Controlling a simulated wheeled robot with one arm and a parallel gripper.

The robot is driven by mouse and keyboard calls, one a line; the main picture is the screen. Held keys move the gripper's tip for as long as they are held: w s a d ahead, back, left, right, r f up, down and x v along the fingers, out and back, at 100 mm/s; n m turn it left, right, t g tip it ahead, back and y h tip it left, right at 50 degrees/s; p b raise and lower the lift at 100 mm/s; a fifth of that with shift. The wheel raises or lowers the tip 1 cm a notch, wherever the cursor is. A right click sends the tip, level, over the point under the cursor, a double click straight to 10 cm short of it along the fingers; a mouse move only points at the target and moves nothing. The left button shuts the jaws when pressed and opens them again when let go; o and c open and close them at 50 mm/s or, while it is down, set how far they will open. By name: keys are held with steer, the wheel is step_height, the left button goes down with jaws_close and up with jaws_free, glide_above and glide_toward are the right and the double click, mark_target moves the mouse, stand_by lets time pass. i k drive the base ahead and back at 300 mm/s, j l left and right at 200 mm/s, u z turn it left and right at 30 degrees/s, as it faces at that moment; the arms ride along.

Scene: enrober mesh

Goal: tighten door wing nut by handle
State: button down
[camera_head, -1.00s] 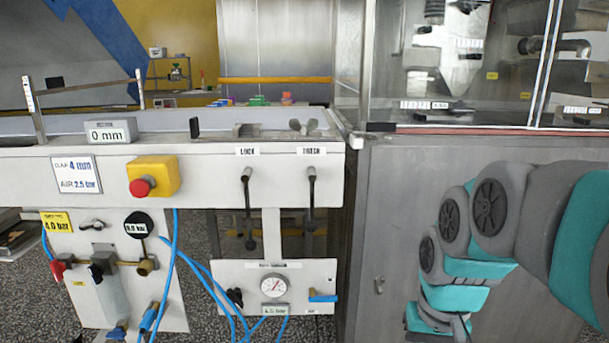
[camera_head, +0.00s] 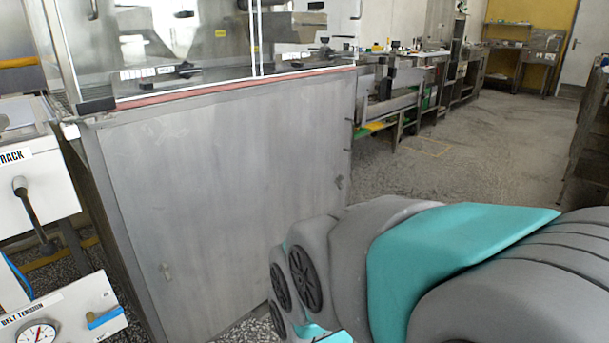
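My grey and teal arm crosses the lower right in front of the cabinet. My gripper is outside the picture, so its fingers and any contact are hidden.
A white machine panel (camera_head: 30,195) with a black lever and a gauge panel (camera_head: 65,318) stand at the left. A clear-windowed housing (camera_head: 200,45) tops the cabinet. Open speckled floor (camera_head: 430,175) lies to the right, with a bench line (camera_head: 400,95) behind.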

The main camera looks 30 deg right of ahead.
mark_target(337, 180)
steer(key=l+z, duration=0.2)
steer(key=z, duration=0.65)
steer(key=i+l+z, duration=0.15)
steer(key=l, duration=0.25)
steer(key=i+l+z, duration=0.1)
steer(key=i+l, duration=0.15)
steer(key=l, duration=0.1)
